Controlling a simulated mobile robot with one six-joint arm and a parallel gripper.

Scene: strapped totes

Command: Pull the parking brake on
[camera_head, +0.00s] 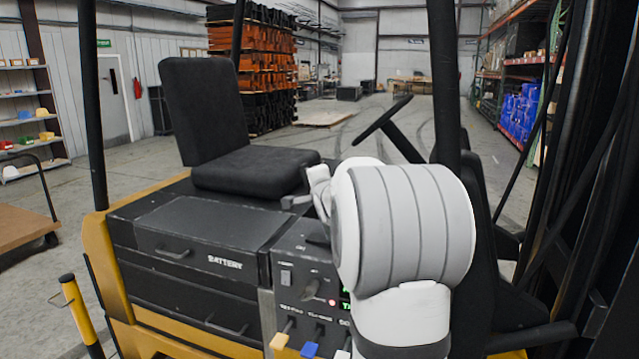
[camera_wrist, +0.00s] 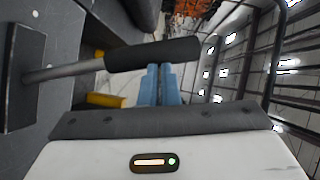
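The parking brake, as it appears, is a lever with a grey metal rod and black grip (camera_wrist: 150,54). It runs sideways in the wrist view from a dark plate (camera_wrist: 22,78) at the left. My gripper (camera_wrist: 160,68) has two blue fingers side by side with only a thin gap, and they look shut. Their tips are at the lower edge of the grip, near its middle; I cannot tell if they touch it. The fingers point across the grip, not around it. In the head view my white arm hides the fingers and most of the lever.
The forklift has a black seat (camera_head: 240,135), a battery box (camera_head: 195,235), a steering wheel (camera_head: 383,120) and a switch panel (camera_head: 300,282). A dark roof post (camera_head: 445,80) stands behind my arm. A yellow-black bollard (camera_head: 78,310) and a cart (camera_head: 25,225) are at left.

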